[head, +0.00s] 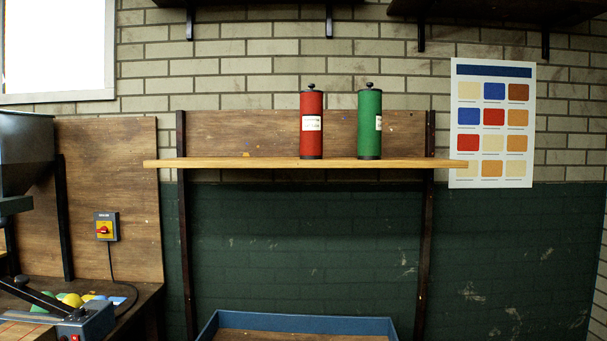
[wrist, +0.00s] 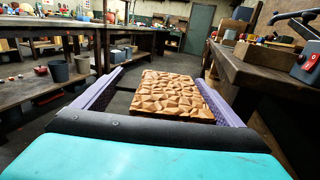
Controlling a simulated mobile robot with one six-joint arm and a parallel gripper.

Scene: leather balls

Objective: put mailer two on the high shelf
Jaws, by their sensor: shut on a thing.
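My gripper (wrist: 160,76), with two purple fingers, shows only in the wrist view. It is shut on a tan block-like package (wrist: 172,97) with a crumpled, faceted top face. The package lies between the fingers, and I see no number on it. Its underside is hidden. In the head view a light wooden shelf (head: 235,163) runs along the wall. A red canister (head: 311,138) and a green canister (head: 369,140) stand upright on it, side by side, with black caps and white labels. The label text is too small to read.
The shelf is bare left of the red canister and right of the green one. Dark shelves (head: 495,10) hang above. A blue-rimmed tray (head: 305,323) is below. A workbench (head: 110,200) stands left. The wrist view shows benches on both sides and a grey bucket (wrist: 58,70).

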